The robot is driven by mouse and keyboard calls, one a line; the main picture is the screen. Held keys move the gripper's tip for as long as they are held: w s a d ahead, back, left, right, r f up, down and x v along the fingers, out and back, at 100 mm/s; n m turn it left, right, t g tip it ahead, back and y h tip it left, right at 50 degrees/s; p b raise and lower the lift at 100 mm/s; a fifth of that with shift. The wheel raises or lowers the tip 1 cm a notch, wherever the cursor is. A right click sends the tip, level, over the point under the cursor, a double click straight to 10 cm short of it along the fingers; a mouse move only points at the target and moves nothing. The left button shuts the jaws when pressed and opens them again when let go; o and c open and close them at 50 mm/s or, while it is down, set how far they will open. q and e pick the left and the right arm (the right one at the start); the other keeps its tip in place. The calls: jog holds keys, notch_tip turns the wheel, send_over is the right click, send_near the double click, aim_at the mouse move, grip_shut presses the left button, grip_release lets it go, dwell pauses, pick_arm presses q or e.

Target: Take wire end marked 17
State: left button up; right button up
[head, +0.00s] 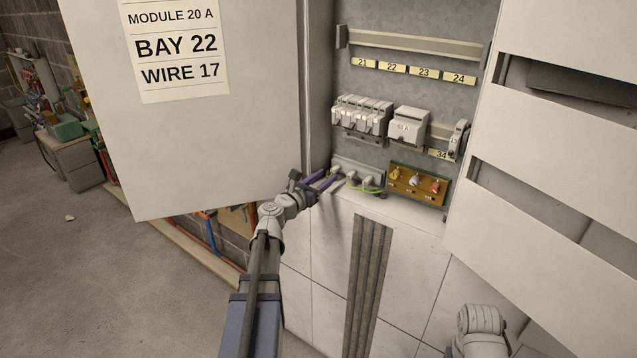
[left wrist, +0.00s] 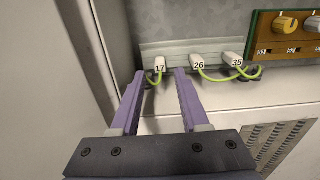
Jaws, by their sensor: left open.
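The wire end marked 17 (left wrist: 160,65) is a white sleeve on a yellow-green wire, at the left of a row on a grey strip (left wrist: 182,48). Beside it to the right are wire ends marked 26 (left wrist: 197,61) and 35 (left wrist: 234,59). My left gripper (left wrist: 160,76) is open, its purple fingers on either side of wire end 17 in the left wrist view, with gaps showing. In the head view the left gripper (head: 322,181) is at the left end of the strip (head: 357,170). My right arm shows at the bottom right; its gripper is out of view.
A brown panel with coloured knobs (head: 417,185) stands right of the wire ends. Breakers (head: 362,115) and a module (head: 408,126) sit above. The open cabinet door (head: 200,140) with a label reading WIRE 17 (head: 178,50) is at left; louvred panels (head: 545,190) are at right.

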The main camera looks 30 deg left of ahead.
aim_at(333, 171)
pick_arm(q)
jog(key=shift+w+d, duration=0.15)
jog(key=shift+w, duration=1.8)
grip_shut()
jog(key=shift+s, duration=1.15)
dwell(0.9)
jog(key=shift+s+a, duration=0.15)
jog(key=shift+s, duration=1.3)
jog(key=shift+s+a, duration=0.15)
jog(key=shift+s, duration=1.25)
